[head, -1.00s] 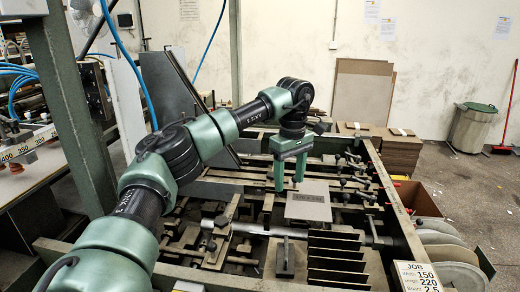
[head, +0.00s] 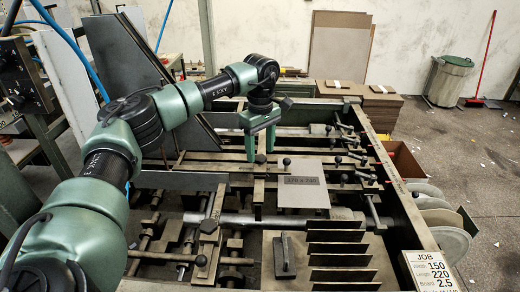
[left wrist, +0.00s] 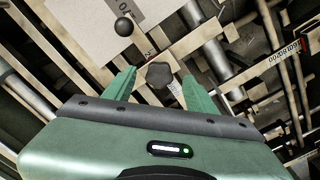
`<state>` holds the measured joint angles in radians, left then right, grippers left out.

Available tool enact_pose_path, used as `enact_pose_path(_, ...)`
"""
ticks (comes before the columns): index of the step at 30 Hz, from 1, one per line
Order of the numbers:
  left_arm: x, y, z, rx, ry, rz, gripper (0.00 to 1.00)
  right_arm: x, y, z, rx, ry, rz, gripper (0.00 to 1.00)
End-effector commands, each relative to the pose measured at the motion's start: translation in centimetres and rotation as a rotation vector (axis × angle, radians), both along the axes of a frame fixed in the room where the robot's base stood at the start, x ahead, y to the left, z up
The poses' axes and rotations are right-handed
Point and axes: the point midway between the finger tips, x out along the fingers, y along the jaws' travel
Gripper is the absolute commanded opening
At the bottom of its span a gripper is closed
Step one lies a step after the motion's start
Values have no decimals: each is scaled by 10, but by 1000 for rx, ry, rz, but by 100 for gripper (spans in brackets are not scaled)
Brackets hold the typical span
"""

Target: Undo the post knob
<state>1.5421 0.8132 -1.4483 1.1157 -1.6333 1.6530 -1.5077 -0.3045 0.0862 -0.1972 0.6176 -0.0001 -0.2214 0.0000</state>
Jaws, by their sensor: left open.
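My left gripper (head: 261,147) is open, with its two green fingers pointing down over the feeder frame, left of the grey board plate (head: 302,182). In the left wrist view, a dark lobed knob (left wrist: 159,75) lies in the gap between the open fingers (left wrist: 160,88). The fingers do not touch it, and I cannot tell how far below the fingertips it is. In the head view this knob is not clearly made out near the fingers. A black ball knob (left wrist: 124,26) shows beyond it, by the board plate. My right gripper is not in view.
Metal rails, rods and small clamps crowd the feeder bed. A row of upright dark dividers (head: 340,250) and a black-handled block (head: 285,256) stand in front. A JOB sign (head: 432,268) is at the lower right. Stacked boards (head: 375,105) stand behind.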

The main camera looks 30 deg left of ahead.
Motion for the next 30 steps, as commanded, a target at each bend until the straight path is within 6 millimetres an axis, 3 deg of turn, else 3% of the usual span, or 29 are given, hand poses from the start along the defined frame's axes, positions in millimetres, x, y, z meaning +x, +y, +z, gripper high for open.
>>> enact_pose_path(6,-1,0,-16,0,1,0,57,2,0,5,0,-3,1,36)
enact_pose_path(13,0,0,-17,0,0,0,57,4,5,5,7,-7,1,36)
enact_pose_path(14,0,0,-17,0,0,0,51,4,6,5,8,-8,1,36)
enact_pose_path(19,0,0,-17,1,0,0,4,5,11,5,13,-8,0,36)
enact_pose_path(20,0,0,-17,1,0,0,0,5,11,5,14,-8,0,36)
enact_pose_path(30,0,0,-17,1,1,47,0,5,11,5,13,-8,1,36)
